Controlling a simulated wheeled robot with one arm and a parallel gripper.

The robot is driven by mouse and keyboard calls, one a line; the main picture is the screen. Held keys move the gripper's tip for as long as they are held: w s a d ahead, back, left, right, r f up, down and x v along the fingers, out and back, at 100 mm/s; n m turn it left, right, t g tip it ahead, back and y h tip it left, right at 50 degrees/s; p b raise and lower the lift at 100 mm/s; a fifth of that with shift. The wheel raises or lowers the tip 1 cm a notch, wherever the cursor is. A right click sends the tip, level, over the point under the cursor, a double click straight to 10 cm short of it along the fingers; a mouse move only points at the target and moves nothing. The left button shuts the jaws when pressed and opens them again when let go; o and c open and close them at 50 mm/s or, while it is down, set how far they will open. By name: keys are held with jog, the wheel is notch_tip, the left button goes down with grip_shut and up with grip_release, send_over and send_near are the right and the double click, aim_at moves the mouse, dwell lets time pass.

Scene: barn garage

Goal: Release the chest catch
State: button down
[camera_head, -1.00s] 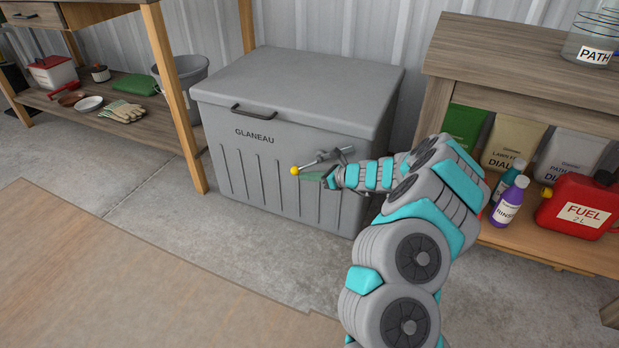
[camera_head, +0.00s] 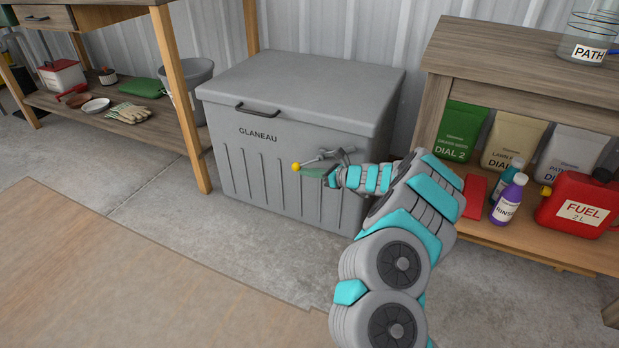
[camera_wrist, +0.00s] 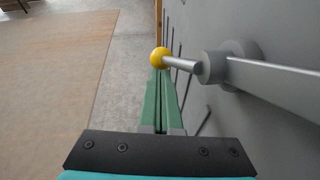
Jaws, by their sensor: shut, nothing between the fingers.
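The grey chest (camera_head: 292,150), marked GLANEAU, stands against the wall with its lid down and a dark handle (camera_head: 256,110) on the lid's front. The catch is a metal lever (camera_head: 318,160) with a yellow ball (camera_head: 296,167) at its end, on the chest's front. In the wrist view the lever (camera_wrist: 272,76) runs from a round grey pivot to the yellow ball (camera_wrist: 159,57). My gripper (camera_head: 312,172) is shut and empty, just below the lever. Its green fingers (camera_wrist: 160,85) point toward the ball, their tips close to it; I cannot tell whether they touch.
A wooden shelf unit (camera_head: 510,65) on the right holds bags, bottles and a red fuel can (camera_head: 580,205). A wooden bench (camera_head: 110,15) with gloves and pots is on the left. The floor in front of the chest is clear.

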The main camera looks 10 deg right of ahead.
jog(key=shift+w+a, duration=0.1)
jog(key=shift+w+a+r, duration=0.4)
jog(key=shift+a+r, duration=0.2)
jog(key=shift+r, duration=0.35)
dwell(0.5)
